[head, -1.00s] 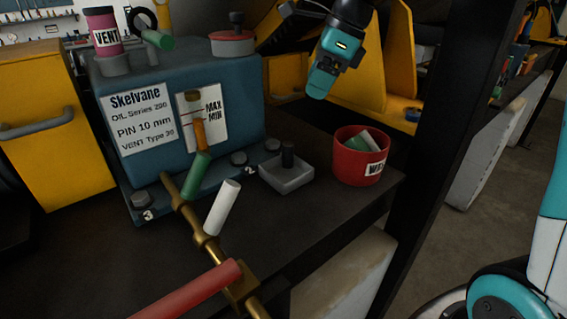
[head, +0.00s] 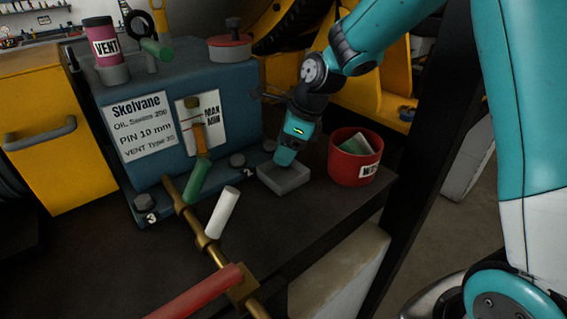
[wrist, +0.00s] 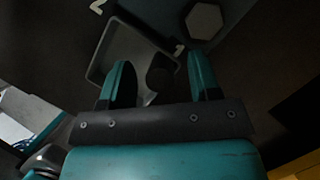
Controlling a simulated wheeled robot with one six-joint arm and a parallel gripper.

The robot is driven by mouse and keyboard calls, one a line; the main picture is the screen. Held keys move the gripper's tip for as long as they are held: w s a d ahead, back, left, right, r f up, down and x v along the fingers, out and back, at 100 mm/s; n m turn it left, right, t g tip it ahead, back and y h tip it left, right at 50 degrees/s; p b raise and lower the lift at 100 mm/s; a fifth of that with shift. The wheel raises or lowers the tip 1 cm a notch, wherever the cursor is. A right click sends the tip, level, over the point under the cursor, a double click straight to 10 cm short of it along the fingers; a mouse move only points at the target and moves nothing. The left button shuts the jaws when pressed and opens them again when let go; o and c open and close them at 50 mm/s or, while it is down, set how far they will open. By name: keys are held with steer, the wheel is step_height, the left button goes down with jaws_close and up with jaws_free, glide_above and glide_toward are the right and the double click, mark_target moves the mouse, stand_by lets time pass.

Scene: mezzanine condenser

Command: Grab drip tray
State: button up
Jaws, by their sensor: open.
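The drip tray (head: 285,184) is a small grey square tray on the dark bench top, in front of the blue Skelvane unit (head: 185,115). It also shows in the wrist view (wrist: 120,45), where its dark upright post (wrist: 160,72) stands between my fingers. My gripper (head: 284,160) points down over the tray with its fingers apart. In the wrist view my gripper (wrist: 158,72) has one finger on each side of the post, with a gap on both sides. In the head view my gripper hides the post.
A hex bolt (wrist: 204,20) is beside the tray.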

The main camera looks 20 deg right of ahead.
jaws_close()
steer(key=shift+r, duration=0.1)
stand_by(0.3)
